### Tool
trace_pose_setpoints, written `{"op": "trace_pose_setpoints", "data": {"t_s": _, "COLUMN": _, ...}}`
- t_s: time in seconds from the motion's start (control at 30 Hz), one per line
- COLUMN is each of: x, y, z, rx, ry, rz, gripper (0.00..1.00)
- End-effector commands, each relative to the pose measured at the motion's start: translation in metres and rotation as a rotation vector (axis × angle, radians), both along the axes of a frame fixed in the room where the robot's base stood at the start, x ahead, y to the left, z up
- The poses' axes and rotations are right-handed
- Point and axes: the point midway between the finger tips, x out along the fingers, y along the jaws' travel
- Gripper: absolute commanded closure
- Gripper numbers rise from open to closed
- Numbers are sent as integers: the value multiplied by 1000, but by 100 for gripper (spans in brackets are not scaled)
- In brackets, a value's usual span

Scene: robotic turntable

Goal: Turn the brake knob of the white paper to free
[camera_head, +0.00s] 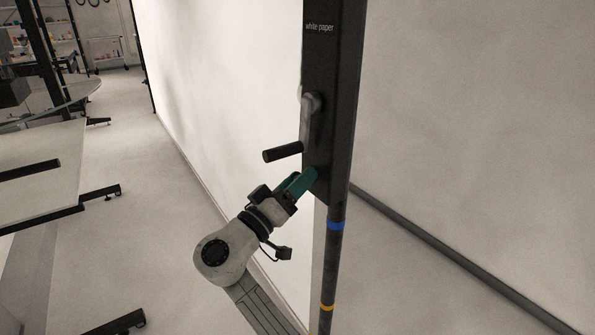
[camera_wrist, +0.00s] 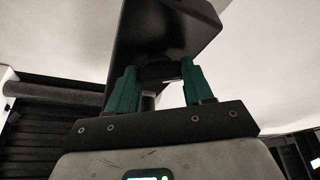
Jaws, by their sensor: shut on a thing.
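A black upright housing (camera_head: 333,80) carries the label "white paper" (camera_head: 319,28) near its top. My gripper (camera_head: 309,175) reaches up from the lower left to the bottom part of this housing, and its teal fingers cover the knob there. In the wrist view a dark brake knob (camera_wrist: 158,73) sits between the two teal fingertips, under the black housing (camera_wrist: 160,32). My gripper is shut on this knob. No marking on the knob can be read, so its setting cannot be told.
A grey crank with a black handle (camera_head: 283,152) juts left just above my gripper. White paper walls (camera_head: 230,90) hang on both sides of the housing. A pole with blue and yellow bands (camera_head: 332,260) runs below it. A white table (camera_head: 40,175) stands at left.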

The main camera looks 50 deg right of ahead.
Motion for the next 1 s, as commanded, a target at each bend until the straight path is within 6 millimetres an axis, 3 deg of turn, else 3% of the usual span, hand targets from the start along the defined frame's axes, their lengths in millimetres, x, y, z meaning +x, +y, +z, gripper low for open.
{"op": "trace_pose_setpoints", "data": {"t_s": 0.7, "x": -1, "y": 1, "z": 10, "rx": 185, "ry": 646, "rz": 4, "gripper": 79}}
{"op": "trace_pose_setpoints", "data": {"t_s": 1.0, "x": -1, "y": 2, "z": 8, "rx": 239, "ry": 837, "rz": 5, "gripper": 79}}
